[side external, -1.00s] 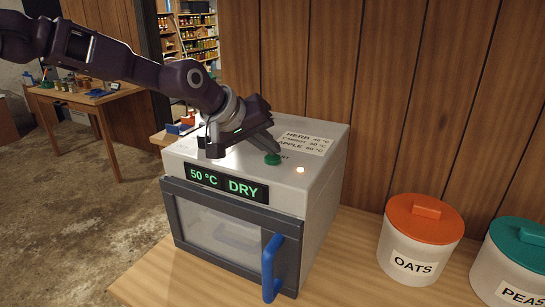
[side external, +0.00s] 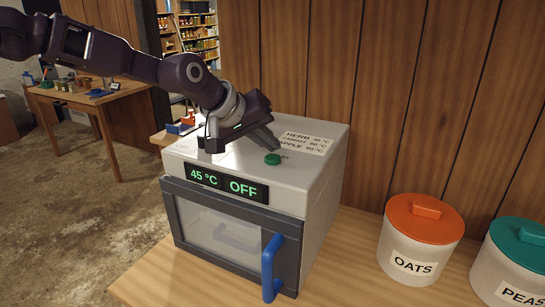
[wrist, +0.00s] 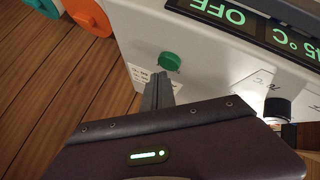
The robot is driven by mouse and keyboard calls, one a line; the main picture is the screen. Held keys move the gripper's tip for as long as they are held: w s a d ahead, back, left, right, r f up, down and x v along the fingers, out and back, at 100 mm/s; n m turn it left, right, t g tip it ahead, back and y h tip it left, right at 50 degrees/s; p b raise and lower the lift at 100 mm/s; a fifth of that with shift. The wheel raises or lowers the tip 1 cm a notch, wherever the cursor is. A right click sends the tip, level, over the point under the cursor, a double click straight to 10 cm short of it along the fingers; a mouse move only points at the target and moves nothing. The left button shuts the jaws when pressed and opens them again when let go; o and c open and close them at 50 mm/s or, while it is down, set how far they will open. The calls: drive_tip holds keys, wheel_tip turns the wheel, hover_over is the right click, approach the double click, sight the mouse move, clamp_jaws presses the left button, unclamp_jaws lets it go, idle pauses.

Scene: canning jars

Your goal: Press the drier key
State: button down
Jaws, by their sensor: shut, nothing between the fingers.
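The drier (side external: 325,185) is a pale grey box with a dark front frame and a blue handle. Its green round key (side external: 272,159) sits on the top face, and also shows in the wrist view (wrist: 169,61). The front display (side external: 227,184) reads 45 °C and OFF. My gripper (side external: 275,147) is shut and empty, its fingertips just above and beside the green key. In the wrist view my closed fingers (wrist: 158,88) end close to the key and look slightly apart from it.
A label (side external: 305,141) listing herb, carrot and apple temperatures lies on the drier's top. An orange-lidded OATS canister (side external: 420,238) and a green-lidded PEAS canister (side external: 515,262) stand to the right. Wooden wall behind.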

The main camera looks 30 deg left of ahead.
drive_tip(key=shift+r, duration=0.2)
drive_tip(key=shift+r, duration=2.45)
drive_tip(key=shift+s+a+r, duration=0.1)
drive_tip(key=shift+s, duration=0.05)
drive_tip(key=m, duration=0.1)
approach(268, 159)
wheel_tip(268, 159, up, 5)
drive_tip(key=s+a, duration=0.2)
drive_tip(key=s+a+f+m+g+y, duration=0.1)
drive_tip(key=s+a+f, duration=0.2)
drive_tip(key=s, duration=0.7)
drive_tip(key=s+a+f+m+g+y, duration=0.1)
drive_tip(key=s+a+f+m, duration=0.1)
drive_tip(key=s, duration=0.8)
drive_tip(key=s+a+f+m+g, duration=0.1)
drive_tip(key=s+a+f, duration=0.2)
drive_tip(key=s, duration=0.7)
drive_tip(key=shift+s+a+f+y, duration=0.35)
drive_tip(key=shift+a+y, duration=0.05)
drive_tip(key=shift+a, duration=0.25)
